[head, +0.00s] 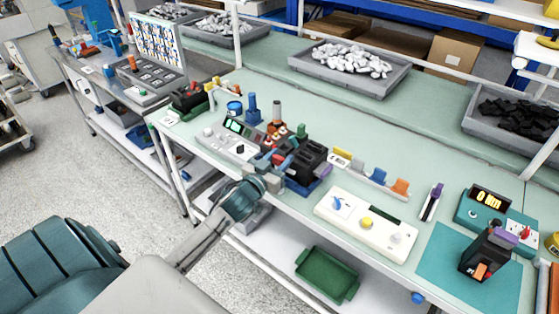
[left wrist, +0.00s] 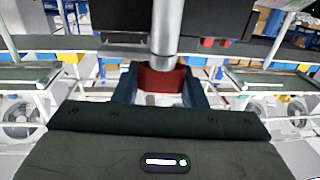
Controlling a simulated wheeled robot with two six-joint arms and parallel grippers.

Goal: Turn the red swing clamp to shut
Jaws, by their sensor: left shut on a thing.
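My left gripper (head: 278,162) reaches over the front of the bench to a test fixture. In the left wrist view its two dark blue fingers (left wrist: 160,90) are closed on the red swing clamp (left wrist: 158,80), which fills the space between them. A grey post (left wrist: 167,30) rises just beyond the clamp. In the head view the clamp is mostly hidden by the gripper. A black breaker (head: 308,156) sits in a blue holder beside the gripper, on its right. My right gripper is not in view.
A grey test panel (head: 228,144) stands left of the fixture. A white panel (head: 362,224) with blue, yellow and white knobs lies to the right. A rack (head: 372,178) of coloured blocks is behind it. A teal mat (head: 450,262) holds another black unit (head: 484,258). A green tray (head: 327,274) sits on the shelf below.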

